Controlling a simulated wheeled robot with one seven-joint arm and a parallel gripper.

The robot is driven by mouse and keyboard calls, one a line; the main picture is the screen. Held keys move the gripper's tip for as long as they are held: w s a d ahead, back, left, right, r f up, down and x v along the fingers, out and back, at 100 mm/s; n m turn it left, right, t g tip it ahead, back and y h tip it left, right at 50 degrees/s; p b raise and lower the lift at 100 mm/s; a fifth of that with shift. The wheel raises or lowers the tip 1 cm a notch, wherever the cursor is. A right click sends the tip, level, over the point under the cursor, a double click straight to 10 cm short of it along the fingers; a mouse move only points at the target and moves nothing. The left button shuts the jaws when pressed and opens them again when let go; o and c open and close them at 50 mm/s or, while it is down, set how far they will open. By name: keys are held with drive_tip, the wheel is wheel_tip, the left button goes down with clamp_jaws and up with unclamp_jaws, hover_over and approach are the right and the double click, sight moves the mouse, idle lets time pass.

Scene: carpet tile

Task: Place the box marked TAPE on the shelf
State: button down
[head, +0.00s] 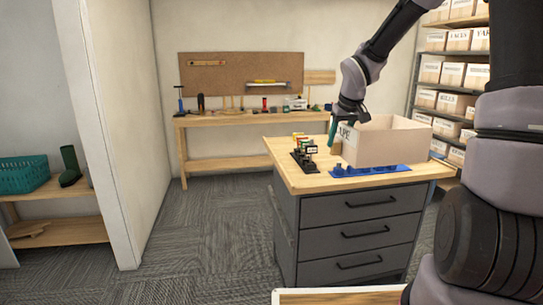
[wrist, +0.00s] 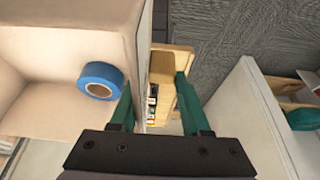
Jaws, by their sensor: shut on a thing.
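In the wrist view the box (wrist: 60,28) fills the left side, with a blue roll of tape (wrist: 101,80) inside. My gripper (head: 334,132) is at the box's left end, with teal fingers. In the wrist view my gripper (wrist: 155,105) is shut on the box wall, one finger inside. I cannot tell whether the box touches the worktop. The shelf (head: 447,88) is a dark rack at the right, partly hidden by my arm.
Several labelled boxes (head: 452,74) fill the rack. The wooden-topped drawer cabinet (head: 300,181) carries a blue tray (head: 372,171) and small colourful items (head: 304,153). A workbench (head: 235,118) stands at the back wall. Carpet at the left of the cabinet (head: 215,235) is clear.

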drive_tip(key=shift+s, duration=0.35)
drive_tip(key=shift+s+f, duration=0.1)
drive_tip(key=shift+f, duration=0.15)
drive_tip(key=shift+w+d+f, duration=0.1)
drive_tip(key=shift+w+f, duration=0.15)
drive_tip(key=shift+f, duration=0.25)
drive_tip(key=s+d+f+m, duration=0.1)
drive_tip(key=s+d+f, duration=0.1)
drive_tip(key=f, duration=0.7)
drive_tip(key=s+d+f+m, duration=0.1)
drive_tip(key=d+f, duration=0.4)
drive_tip(key=f, duration=0.4)
drive_tip(key=shift+s+h, duration=0.35)
drive_tip(key=shift+h, duration=0.05)
drive_tip(key=shift+d, duration=0.1)
